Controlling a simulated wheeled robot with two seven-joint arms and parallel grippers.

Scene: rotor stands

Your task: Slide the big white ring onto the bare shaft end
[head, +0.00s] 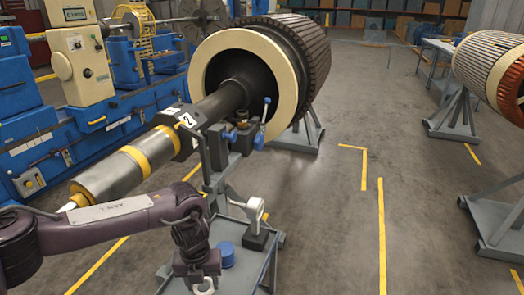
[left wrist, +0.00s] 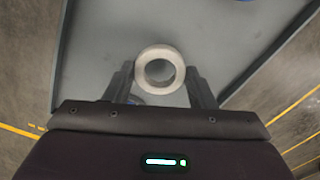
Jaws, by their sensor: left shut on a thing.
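My left gripper (head: 202,279) hangs pointing down over the small grey cart. It is shut on a white ring (left wrist: 160,51), which sits between its two fingertips in the left wrist view. In the head view only part of this ring shows, below the gripper at the bottom edge. The rotor shaft (head: 112,177) slants down to the left, with yellow bands and a pale tip (head: 68,206) at its near end. The ring is apart from the shaft, lower and to the right of the tip. My forearm passes close in front of the tip. My right gripper is not in view.
The cart (left wrist: 105,40) bears a blue round piece (head: 228,255) and a white-topped piece on a dark base (head: 255,238). A clamp support with blue knobs stands under the shaft. A blue machine (head: 110,120) lines the left. Open floor lies to the right.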

